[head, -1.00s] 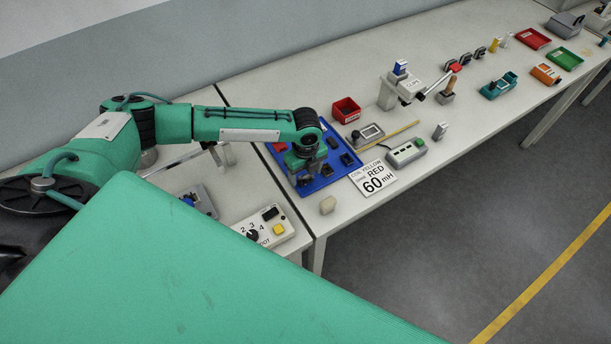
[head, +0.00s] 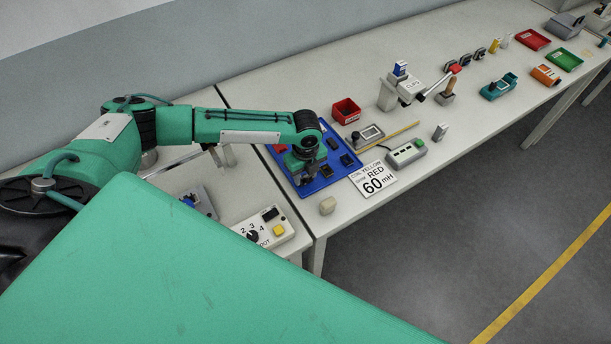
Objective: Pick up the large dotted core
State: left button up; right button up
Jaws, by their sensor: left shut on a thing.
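My left arm reaches in from the left, and its gripper (head: 309,174) points down over the blue tray (head: 322,184). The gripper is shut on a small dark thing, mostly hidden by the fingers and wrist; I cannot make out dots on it. At this size I cannot tell which is dotted. My right gripper is not in view.
A red bin (head: 346,110) stands behind the tray. A beige block (head: 327,206) sits near the front edge. A switch box (head: 264,228) is at the left.

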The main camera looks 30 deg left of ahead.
aim_at(306, 176)
pick_arm(q)
notch_tip(306, 176, up, 19)
jog(key=b, duration=0.4)
jog(key=shift+r, duration=0.2)
jog(key=shift+f, duration=0.1)
dwell(0.5)
